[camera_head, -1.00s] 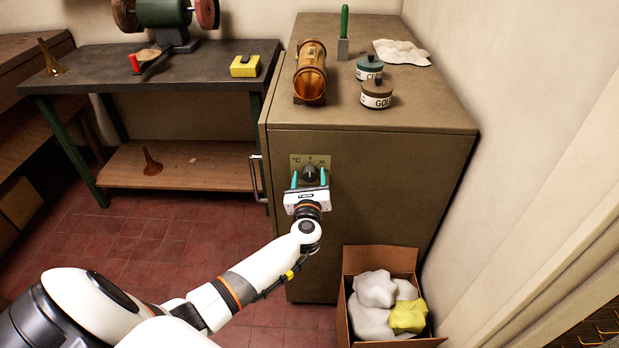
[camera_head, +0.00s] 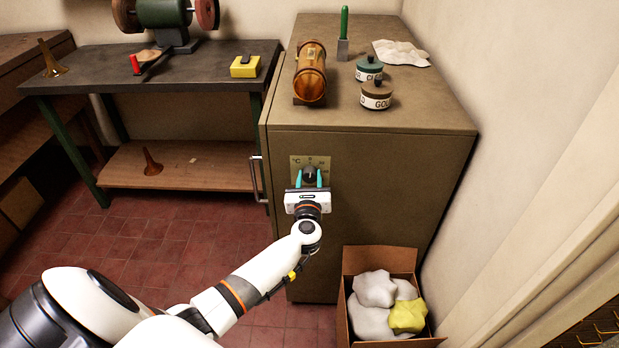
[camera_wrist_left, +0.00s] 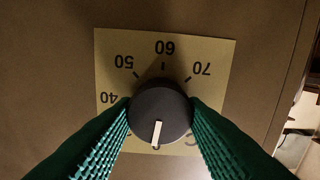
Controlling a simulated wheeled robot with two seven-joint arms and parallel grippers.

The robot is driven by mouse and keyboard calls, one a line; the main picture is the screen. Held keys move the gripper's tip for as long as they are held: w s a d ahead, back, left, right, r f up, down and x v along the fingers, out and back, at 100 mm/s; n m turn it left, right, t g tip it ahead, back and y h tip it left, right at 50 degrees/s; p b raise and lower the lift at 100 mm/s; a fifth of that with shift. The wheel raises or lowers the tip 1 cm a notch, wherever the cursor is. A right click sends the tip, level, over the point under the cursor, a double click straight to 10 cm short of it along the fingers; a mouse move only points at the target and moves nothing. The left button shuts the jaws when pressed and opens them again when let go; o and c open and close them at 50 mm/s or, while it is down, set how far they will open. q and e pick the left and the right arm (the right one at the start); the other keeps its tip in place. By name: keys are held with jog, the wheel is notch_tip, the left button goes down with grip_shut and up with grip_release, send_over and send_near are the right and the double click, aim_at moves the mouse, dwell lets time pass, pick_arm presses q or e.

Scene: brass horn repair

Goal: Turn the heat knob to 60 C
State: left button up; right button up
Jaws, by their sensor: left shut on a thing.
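The heat knob (camera_head: 310,172) is a round dark knob on a pale dial plate (camera_head: 296,160) on the front of the brown cabinet. The knob (camera_wrist_left: 160,113) fills the middle of the left wrist view, with the dial plate (camera_wrist_left: 113,45) behind it. Its white pointer line (camera_wrist_left: 156,134) points down in that view, away from the 60 mark (camera_wrist_left: 164,47) at the top. My left gripper (camera_head: 309,180) has its teal fingers on both sides of the knob and is shut on it. The fingers hide part of the dial's lower numbers. My right gripper is not in view.
The cabinet (camera_head: 380,210) has a handle (camera_head: 259,178) left of the dial. A cardboard box (camera_head: 380,260) with white and yellow cloths stands on the floor at lower right. A copper cylinder (camera_head: 311,72) and two jars stand on the cabinet top. A workbench (camera_head: 90,72) is at left.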

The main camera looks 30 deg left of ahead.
pick_arm(q)
jog(key=m+p, duration=0.2)
jog(key=m, duration=0.2)
jog(key=shift+d, duration=0.1)
jog(key=m+p, duration=0.2)
jog(key=m, duration=0.2)
jog(key=shift+m, duration=0.4)
jog(key=m+p, duration=0.1)
jog(key=m, duration=0.3)
jog(key=shift+d+m+p, duration=0.1)
jog(key=shift+m+p, duration=0.2)
jog(key=shift+p, duration=0.05)
jog(key=m+p, duration=0.1)
jog(key=m, duration=0.3)
jog(key=shift+f, duration=0.15)
jog(key=m+p, duration=0.2)
jog(key=m, duration=0.3)
jog(key=shift+f, duration=0.1)
jog(key=m+p, duration=0.1)
jog(key=m, duration=0.2)
jog(key=shift+m, duration=0.3)
jog(key=m+p, duration=0.1)
jog(key=m, duration=0.3)
jog(key=shift+f+m, duration=0.1)
jog(key=shift+m, duration=0.2)
jog(key=shift+f+m, duration=0.1)
jog(key=shift+m, duration=1.8)
